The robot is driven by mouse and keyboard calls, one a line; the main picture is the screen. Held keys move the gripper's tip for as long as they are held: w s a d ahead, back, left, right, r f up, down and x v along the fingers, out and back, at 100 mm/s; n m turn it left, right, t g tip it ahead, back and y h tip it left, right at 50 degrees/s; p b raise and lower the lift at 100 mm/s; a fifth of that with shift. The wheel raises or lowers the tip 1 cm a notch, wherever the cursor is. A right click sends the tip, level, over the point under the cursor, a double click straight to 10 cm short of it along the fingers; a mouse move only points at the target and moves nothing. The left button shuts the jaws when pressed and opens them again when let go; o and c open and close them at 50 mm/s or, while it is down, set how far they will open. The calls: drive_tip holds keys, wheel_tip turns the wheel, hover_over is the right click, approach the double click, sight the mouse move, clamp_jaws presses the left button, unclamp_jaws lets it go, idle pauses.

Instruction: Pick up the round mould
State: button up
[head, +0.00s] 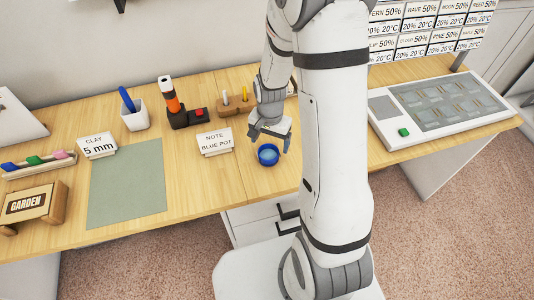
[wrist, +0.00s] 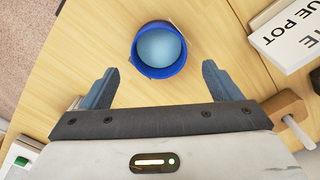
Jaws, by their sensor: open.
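A round, dark blue pot-like thing with a lighter blue inside, which I take for the round mould (head: 268,155), stands on the wooden table below my gripper. In the wrist view the mould (wrist: 158,49) is near the top centre, in line with the gap between the fingers. My gripper (head: 270,138) is above it, pointing down. In the wrist view my gripper (wrist: 160,85) is open, with one finger on each side and nothing held. The fingers look apart from the mould.
A card reading "NOTE BLUE POT" (head: 215,142) stands left of the mould; it also shows in the wrist view (wrist: 290,35). A wooden holder with pegs (head: 237,104) is behind. A green mat (head: 126,185) lies left, a white panel (head: 440,105) right.

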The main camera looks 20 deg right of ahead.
sight(268, 152)
drive_tip(key=f, duration=0.2)
drive_tip(key=s+f, duration=0.1)
drive_tip(key=shift+a+f+p, duration=0.2)
drive_tip(key=shift+a+p, duration=0.15)
drive_tip(key=shift+w+f, duration=0.1)
drive_tip(key=shift+f, duration=0.6)
drive_tip(key=c, duration=1.1)
drive_tip(key=shift+r, duration=0.1)
